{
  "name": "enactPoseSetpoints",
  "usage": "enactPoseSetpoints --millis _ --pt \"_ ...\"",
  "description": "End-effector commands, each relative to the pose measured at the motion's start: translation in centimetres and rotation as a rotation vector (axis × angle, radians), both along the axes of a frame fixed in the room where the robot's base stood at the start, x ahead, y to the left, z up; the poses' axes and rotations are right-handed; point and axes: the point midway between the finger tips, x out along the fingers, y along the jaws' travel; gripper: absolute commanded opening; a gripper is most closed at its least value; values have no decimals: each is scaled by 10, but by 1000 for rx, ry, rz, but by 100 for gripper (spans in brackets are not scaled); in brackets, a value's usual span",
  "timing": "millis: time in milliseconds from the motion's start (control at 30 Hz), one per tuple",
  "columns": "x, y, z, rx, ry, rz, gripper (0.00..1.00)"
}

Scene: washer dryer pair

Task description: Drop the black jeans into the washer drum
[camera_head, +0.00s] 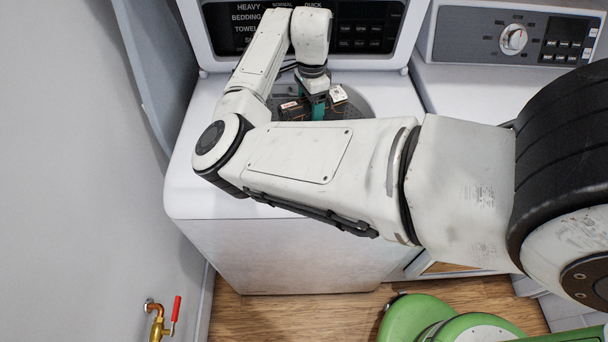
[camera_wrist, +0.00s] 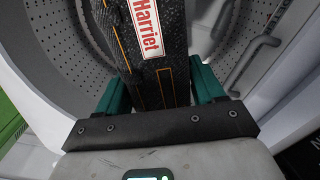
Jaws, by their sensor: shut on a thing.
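The black jeans (camera_wrist: 155,60) are a dark folded bundle with orange stitching and a red-and-white label reading "Harriet". In the head view the jeans (camera_head: 292,109) show at the washer's top opening, partly hidden by my arm. My gripper (camera_wrist: 163,88) has its green fingers on both sides of the jeans and is shut on them. In the head view my gripper (camera_head: 318,106) points down over the opening. The washer (camera_head: 290,255) is white and top-loading. Its perforated grey drum wall (camera_wrist: 60,42) surrounds the jeans in the wrist view. How deep the jeans hang is unclear.
The washer's control panel (camera_head: 362,25) stands behind the opening, close to my wrist. A dryer (camera_head: 455,85) stands at the right. A red-handled tap (camera_head: 163,318) is low at the left.

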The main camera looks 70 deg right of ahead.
Motion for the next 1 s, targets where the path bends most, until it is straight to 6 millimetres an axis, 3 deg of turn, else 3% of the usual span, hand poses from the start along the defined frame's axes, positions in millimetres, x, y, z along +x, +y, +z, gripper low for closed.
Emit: enactPoseSetpoints --millis 267,700,1000 --pt "1 0 -14 -1 -1 1 13" --pt "1 0 -58 -1 -2 1 13" --pt "1 0 -64 -1 0 2 13"
